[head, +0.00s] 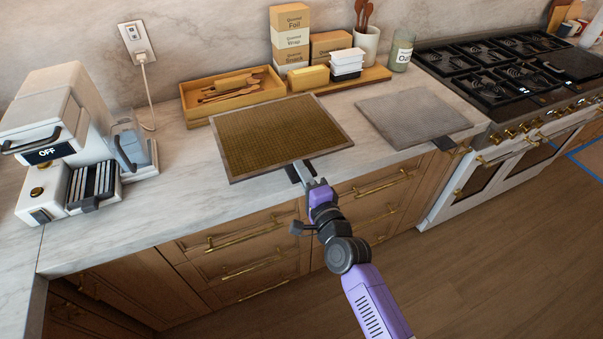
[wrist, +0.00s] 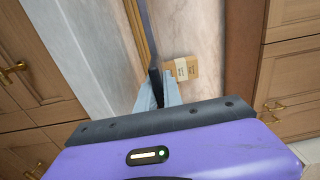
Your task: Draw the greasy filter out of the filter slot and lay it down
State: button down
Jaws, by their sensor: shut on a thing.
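The greasy filter (head: 265,137) is a flat brownish mesh panel with a pale metal frame. In the head view it is out of any slot and sits over the counter, left of centre. My gripper (head: 300,172) is shut on its near edge. In the wrist view my fingers (wrist: 159,93) meet at a thin dark strip, which looks like the filter seen edge-on. I cannot tell whether the panel touches the counter or hovers just above it. The filter slot is not seen in either view.
A clean grey filter (head: 413,114) with a dark tab lies on the counter at right. Behind are a wooden utensil tray (head: 193,108) and a board (head: 376,75) with boxes. A coffee machine (head: 55,120) stands left, the stove (head: 500,75) right. Bare counter (head: 185,165) lies between machine and filter.

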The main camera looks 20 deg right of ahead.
aim_at(296, 188)
jog(key=shift+f, duration=0.1)
jog(key=shift+f+b, duration=4.15)
jog(key=shift+b, duration=0.1)
jog(key=shift+f+b, duration=0.7)
jog(key=c, duration=1.8)
grip_release()
jog(key=shift+c, duration=0.2)
jog(key=shift+f+b, duration=0.35)
jog(key=shift+f, duration=0.05)
jog(key=o, duration=0.6)
jog(key=shift+o, duration=0.2)
